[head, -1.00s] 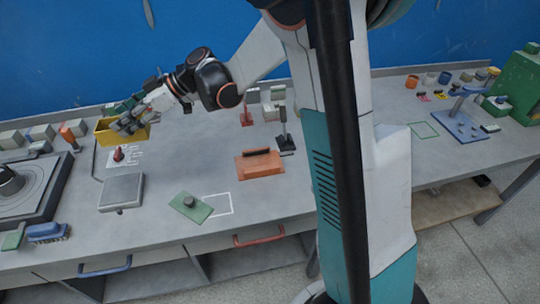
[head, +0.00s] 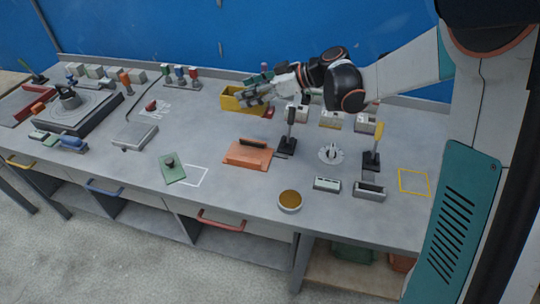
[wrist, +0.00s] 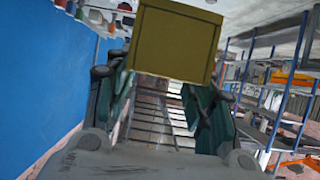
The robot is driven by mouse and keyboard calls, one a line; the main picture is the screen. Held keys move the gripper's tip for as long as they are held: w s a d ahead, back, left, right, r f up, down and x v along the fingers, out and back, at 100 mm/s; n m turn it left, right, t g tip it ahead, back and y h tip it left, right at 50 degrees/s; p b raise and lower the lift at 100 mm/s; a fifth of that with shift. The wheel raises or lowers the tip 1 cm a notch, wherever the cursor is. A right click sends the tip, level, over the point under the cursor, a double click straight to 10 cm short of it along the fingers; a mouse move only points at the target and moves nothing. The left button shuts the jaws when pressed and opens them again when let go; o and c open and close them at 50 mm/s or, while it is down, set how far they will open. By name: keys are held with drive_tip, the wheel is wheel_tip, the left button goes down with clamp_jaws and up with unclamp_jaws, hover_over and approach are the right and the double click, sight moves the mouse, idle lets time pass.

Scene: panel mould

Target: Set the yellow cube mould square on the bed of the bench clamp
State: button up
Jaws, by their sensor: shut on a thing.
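The yellow mould (head: 230,101) is an open-topped box. My gripper (head: 256,93) is shut on it at its right side, over the back of the bench. In the wrist view the mould (wrist: 177,42) fills the upper middle, between my two fingers. I cannot tell from these views whether it clears the bench top. I cannot tell for sure which item is the bench clamp. A red device (head: 32,104) stands at the far left end. Upright black-handled (head: 290,128) and yellow-handled (head: 375,150) tools stand near the middle and right.
An orange block (head: 248,154), a green plate (head: 172,168) and a brown-filled bowl (head: 290,201) lie toward the front. Several small pale blocks stand at the back right. A yellow outlined square (head: 413,181) on the right is empty. A grey scale-like box (head: 135,136) lies left of centre.

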wheel_tip(320, 180, down, 20)
drive_tip(key=b, duration=0.6)
drive_tip(key=shift+r, duration=0.1)
drive_tip(key=shift+b, duration=0.3)
drive_tip(key=shift+f, duration=0.2)
drive_tip(key=o, duration=1.3)
drive_tip(key=shift+r, duration=0.15)
